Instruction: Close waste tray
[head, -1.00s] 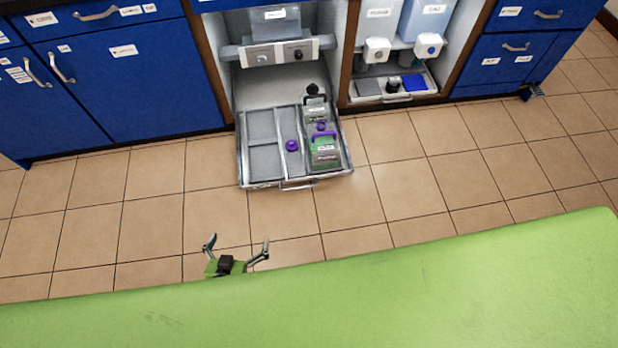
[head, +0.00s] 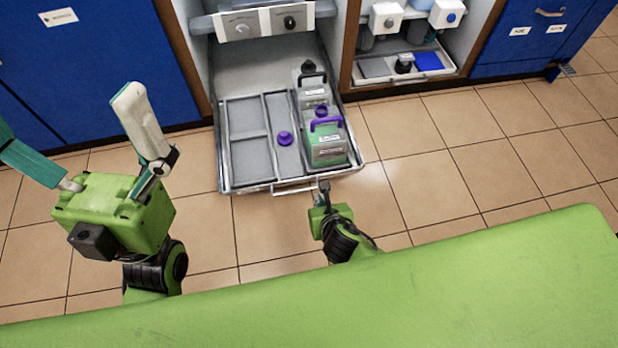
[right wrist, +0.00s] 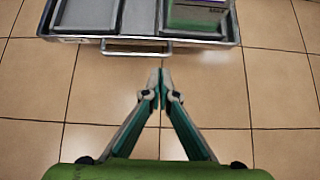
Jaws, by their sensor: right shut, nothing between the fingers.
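The waste tray (head: 226,170) is pulled out from the lower middle bay, low over the floor. Its front edge and bar handle face me. It holds a green container with a purple handle (head: 326,145), a grey container (head: 313,95) behind it and purple caps. In the right wrist view the tray handle (right wrist: 135,47) lies beyond my fingertips. My right gripper (head: 323,187) is shut and empty, close to the right end of the tray handle; contact cannot be told. It also shows in the right wrist view (right wrist: 160,72). My left gripper (head: 66,117) is open and empty, left of the tray.
Blue cabinets (head: 85,60) flank the bay on the left, with more (head: 530,50) at right. A neighbouring bay holds a shelf tray (head: 455,70) with small items. A green surface (head: 430,290) spans the front. The tiled floor (head: 440,170) right of the tray is clear.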

